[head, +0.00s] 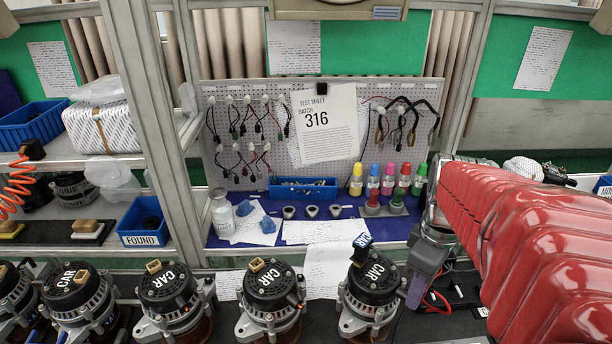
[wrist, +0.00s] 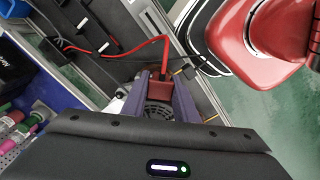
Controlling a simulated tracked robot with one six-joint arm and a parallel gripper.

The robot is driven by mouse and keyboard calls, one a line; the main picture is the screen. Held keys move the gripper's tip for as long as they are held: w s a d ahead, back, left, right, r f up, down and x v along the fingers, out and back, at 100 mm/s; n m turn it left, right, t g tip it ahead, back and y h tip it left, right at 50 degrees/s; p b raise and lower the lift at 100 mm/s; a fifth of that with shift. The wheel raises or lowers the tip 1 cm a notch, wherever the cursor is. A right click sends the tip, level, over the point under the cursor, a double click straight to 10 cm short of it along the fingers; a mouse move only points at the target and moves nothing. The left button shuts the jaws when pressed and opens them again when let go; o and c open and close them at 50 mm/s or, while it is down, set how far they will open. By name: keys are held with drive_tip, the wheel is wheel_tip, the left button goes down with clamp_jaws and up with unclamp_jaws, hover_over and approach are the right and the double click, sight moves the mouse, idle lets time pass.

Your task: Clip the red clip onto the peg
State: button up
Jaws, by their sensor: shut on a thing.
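My gripper (head: 414,290) is low at the right in the head view, beside the rightmost alternator (head: 372,285). In the wrist view its two purple fingers (wrist: 159,92) are shut on the red clip (wrist: 158,83). A red lead (wrist: 135,47) runs from the clip up and left toward a dark panel. In the head view the clip is hidden, and only part of the red lead (head: 438,300) shows. A round dark vented part (wrist: 158,110) lies behind the fingers in the wrist view. I cannot make out the peg clearly in either view.
Several alternators marked CAR stand in a row along the front, including one in the middle (head: 270,300). Bottles (head: 388,180) and a pegboard with hanging leads (head: 250,130) stand behind. My red-sleeved arm covers the right side.

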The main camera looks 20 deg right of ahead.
drive_tip(key=c, duration=0.4)
drive_tip(key=shift+o, duration=0.2)
drive_tip(key=shift+r, duration=0.15)
wheel_tip(320, 180, up, 10)
drive_tip(key=shift+f, duration=0.1)
idle(0.7)
drive_tip(key=shift+r, duration=1.7)
drive_tip(key=shift+d+f, duration=0.1)
